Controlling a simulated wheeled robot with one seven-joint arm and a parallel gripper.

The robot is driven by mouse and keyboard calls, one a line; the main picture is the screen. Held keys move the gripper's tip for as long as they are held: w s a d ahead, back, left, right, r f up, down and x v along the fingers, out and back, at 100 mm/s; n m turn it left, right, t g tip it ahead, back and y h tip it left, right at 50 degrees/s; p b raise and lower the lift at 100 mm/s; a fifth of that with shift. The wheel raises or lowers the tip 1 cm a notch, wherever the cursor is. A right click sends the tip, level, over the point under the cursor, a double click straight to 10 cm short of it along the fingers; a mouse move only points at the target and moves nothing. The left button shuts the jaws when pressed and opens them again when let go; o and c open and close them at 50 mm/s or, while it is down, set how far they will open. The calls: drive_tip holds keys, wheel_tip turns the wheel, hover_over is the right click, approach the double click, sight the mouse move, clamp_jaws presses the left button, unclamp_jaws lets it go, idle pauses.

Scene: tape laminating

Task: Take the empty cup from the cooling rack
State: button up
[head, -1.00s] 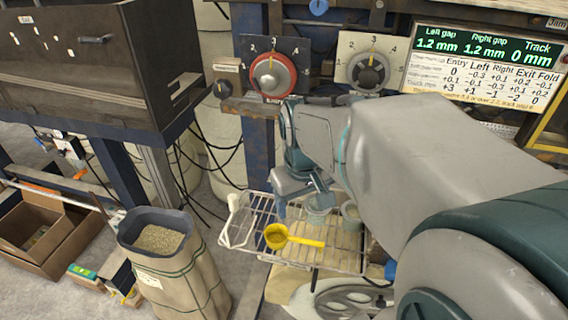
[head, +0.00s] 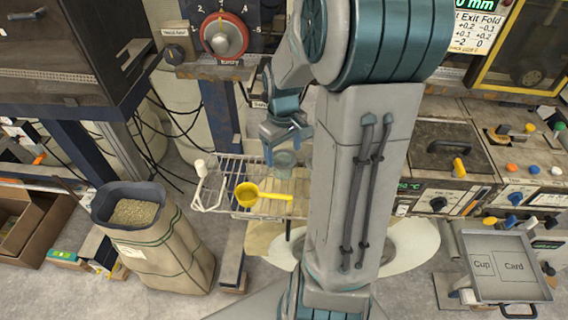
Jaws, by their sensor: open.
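The cooling rack (head: 212,196) is a white wire rack at the middle of the head view. A small translucent grey-green cup (head: 286,161) stands at its back, right below my gripper (head: 283,150). My gripper is open and points down, with its fingers at the cup's rim. I cannot tell whether they touch it or whether the cup is empty. A second cup is hidden behind my arm. A yellow scoop (head: 248,195) lies on the front of the rack, its handle pointing right.
A sack of granules (head: 158,250) stands left of the rack. A control panel with a red dial (head: 222,36) is behind. At the right lies a grey tray (head: 515,287) marked Cup and Card, below machine panels with knobs. My arm covers the rack's right side.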

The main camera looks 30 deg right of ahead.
drive_tip(key=shift+f, duration=2.95)
drive_tip(key=c, duration=0.7)
